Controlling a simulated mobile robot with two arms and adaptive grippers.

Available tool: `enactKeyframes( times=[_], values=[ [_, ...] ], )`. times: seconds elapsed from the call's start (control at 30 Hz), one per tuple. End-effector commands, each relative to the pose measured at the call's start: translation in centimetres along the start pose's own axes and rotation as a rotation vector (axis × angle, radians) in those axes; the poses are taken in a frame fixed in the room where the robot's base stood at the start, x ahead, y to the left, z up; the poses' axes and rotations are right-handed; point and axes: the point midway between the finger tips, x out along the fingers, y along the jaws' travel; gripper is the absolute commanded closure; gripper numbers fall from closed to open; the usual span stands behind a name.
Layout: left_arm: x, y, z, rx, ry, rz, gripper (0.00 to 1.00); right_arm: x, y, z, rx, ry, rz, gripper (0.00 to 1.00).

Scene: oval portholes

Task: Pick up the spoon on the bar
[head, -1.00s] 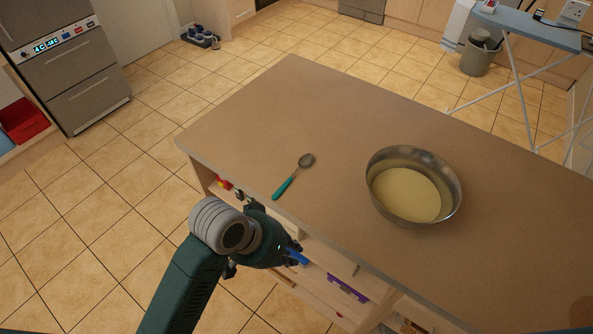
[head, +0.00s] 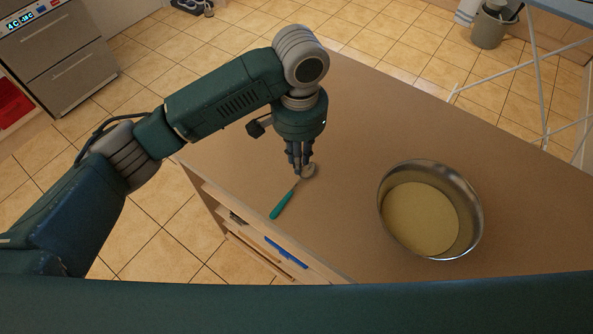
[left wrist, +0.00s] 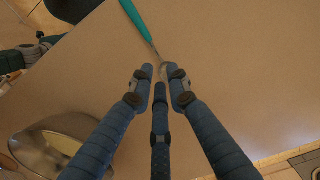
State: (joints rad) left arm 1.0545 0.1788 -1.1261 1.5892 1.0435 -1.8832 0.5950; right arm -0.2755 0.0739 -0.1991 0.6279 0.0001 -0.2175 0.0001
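The spoon has a teal handle (head: 282,205) and a metal bowl end, and lies on the brown bar top (head: 345,120) near its front edge. My left gripper (head: 300,172) points down over the spoon's bowl end in the head view. The teal handle (left wrist: 135,18) runs away towards the top. I cannot tell whether the fingers touch the spoon. Part of my right arm seems to show at the left wrist view's upper left; its fingers are unclear.
A metal bowl (head: 470,205) with pale yellow contents stands on the bar to the right of the spoon. Open shelves (head: 245,228) lie under the bar's front edge. The bar top behind the spoon is clear. An ironing board frame (head: 540,90) stands beyond.

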Motion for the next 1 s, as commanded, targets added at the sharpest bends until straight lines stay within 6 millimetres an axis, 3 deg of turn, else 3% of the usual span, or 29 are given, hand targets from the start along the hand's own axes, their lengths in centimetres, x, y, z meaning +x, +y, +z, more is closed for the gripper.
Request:
enactKeyframes(
  times=[0.23,0.33,0.43,0.67,0.93,1.0],
  values=[
    [3.0,0.0,0.0,-0.001,0.002,0.001,0.84,-1.0,-0.8,4.7,-0.001,-0.064,-0.009,0.55],
    [3.7,-0.1,0.0,-0.001,0.0,0.001,0.84,-1.4,-0.7,5.7,-0.002,-0.078,-0.008,0.55],
    [4.8,-0.1,0.1,0.0,-0.001,0.0,0.84,-2.1,-0.2,4.8,-0.003,-0.068,-0.003,0.55],
    [8.0,-0.1,0.1,0.001,0.002,0.0,0.84,-2.8,0.7,0.5,-0.005,-0.006,0.007,0.55],
    [8.6,-0.1,0.0,0.002,0.005,0.0,0.84,-2.8,0.5,2.0,-0.005,-0.03,0.004,0.55],
    [8.6,-0.1,0.0,0.002,0.004,0.0,0.96,-2.9,0.3,2.7,-0.005,-0.039,0.003,0.55]
  ],
)
